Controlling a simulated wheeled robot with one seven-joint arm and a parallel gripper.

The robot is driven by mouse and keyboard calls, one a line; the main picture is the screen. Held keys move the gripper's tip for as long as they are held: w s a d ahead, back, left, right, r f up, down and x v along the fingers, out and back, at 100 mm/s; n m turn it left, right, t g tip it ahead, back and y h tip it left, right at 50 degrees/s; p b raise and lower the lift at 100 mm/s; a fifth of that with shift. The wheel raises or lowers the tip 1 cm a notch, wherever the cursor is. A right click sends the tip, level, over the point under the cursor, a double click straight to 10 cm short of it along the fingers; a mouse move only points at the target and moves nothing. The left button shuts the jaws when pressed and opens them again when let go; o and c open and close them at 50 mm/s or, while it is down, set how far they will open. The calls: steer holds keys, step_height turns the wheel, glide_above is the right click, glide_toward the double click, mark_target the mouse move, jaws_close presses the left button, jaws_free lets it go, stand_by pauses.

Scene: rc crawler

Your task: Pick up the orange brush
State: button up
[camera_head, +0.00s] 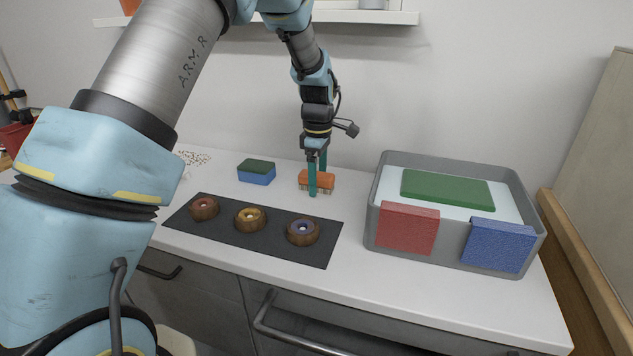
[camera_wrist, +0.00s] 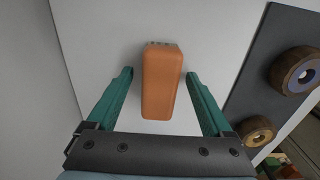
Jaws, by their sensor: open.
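The orange brush (camera_head: 325,180) has an orange block body with bristles underneath and sits on the white counter near the back wall. In the wrist view the brush (camera_wrist: 161,82) lies lengthwise between the two teal fingers of my gripper (camera_wrist: 159,75). A gap shows on each side of it, so the fingers do not touch it there. In the head view my gripper (camera_head: 317,175) points down over the brush, one finger in front of it and one behind. My gripper is open. The front finger hides part of the brush.
A green-and-blue sponge (camera_head: 256,173) sits left of the brush. A dark mat (camera_head: 270,242) with three round wooden pieces lies in front. A grey bin (camera_head: 372,205) with green, red and blue panels stands at right. A shelf (camera_head: 360,17) is on the wall above.

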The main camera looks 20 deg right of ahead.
steer(key=c, duration=1.3)
jaws_close()
steer(key=shift+r, duration=0.2)
steer(key=shift+s+a+r+b, duration=0.15)
steer(key=shift+r+b, duration=0.2)
steer(key=shift+b, duration=0.3)
step_height(320, 180, up, 6)
steer(key=shift+b, duration=0.6)
steer(key=s+a+b, duration=0.4)
steer(key=s+a, duration=0.9)
steer(key=s, duration=0.1)
steer(key=shift+s+a+r+b, duration=0.2)
steer(key=shift+b, duration=0.1)
